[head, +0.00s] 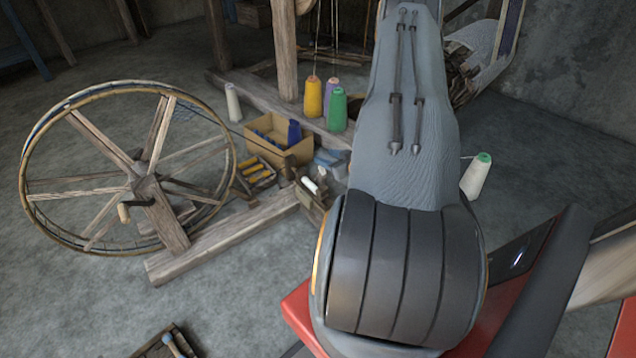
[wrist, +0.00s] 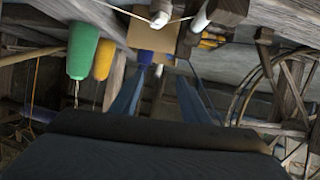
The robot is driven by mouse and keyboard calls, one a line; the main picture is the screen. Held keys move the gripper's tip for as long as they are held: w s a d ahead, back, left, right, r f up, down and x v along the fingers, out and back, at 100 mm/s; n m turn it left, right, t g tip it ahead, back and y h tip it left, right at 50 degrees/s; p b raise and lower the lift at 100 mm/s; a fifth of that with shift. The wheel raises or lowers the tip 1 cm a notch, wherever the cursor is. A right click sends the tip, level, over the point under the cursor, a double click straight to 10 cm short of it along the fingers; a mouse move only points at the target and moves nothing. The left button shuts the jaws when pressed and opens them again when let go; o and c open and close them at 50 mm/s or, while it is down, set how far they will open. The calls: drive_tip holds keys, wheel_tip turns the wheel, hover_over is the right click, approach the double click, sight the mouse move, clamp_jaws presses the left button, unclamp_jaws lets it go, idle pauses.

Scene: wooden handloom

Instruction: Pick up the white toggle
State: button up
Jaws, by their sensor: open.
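A small white piece on a thin pale cord, which looks like the white toggle (wrist: 159,18), shows at the top of the wrist view. I cannot make it out in the head view. My gripper (wrist: 163,76) is open, its two blue fingers apart with nothing held between them. The toggle appears above and beyond the fingertips in the wrist view, apart from them. In the head view my arm hides the gripper.
A spoked wheel (head: 146,186) stands at left on a wooden beam. A cardboard box (head: 262,150) and a white bobbin (head: 310,185) are near the middle. Green (head: 337,110) and yellow (head: 314,97) thread cones stand behind. A white cone (head: 476,178) is right of my arm.

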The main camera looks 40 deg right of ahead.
sight(325, 172)
drive_tip(key=s+d+f+t+b, duration=0.25)
drive_tip(key=s+f+b, duration=0.2)
drive_tip(key=f, duration=0.55)
drive_tip(key=shift+m, duration=0.4)
drive_tip(key=shift+a+b+x, duration=0.2)
drive_tip(key=shift+b+x, duration=1.15)
drive_tip(key=shift+x, duration=0.6)
drive_tip(key=shift+a+b+x, duration=0.2)
drive_tip(key=shift+b+x, duration=1.1)
drive_tip(key=shift+x, duration=0.6)
drive_tip(key=shift+r, duration=0.3)
clamp_jaws()
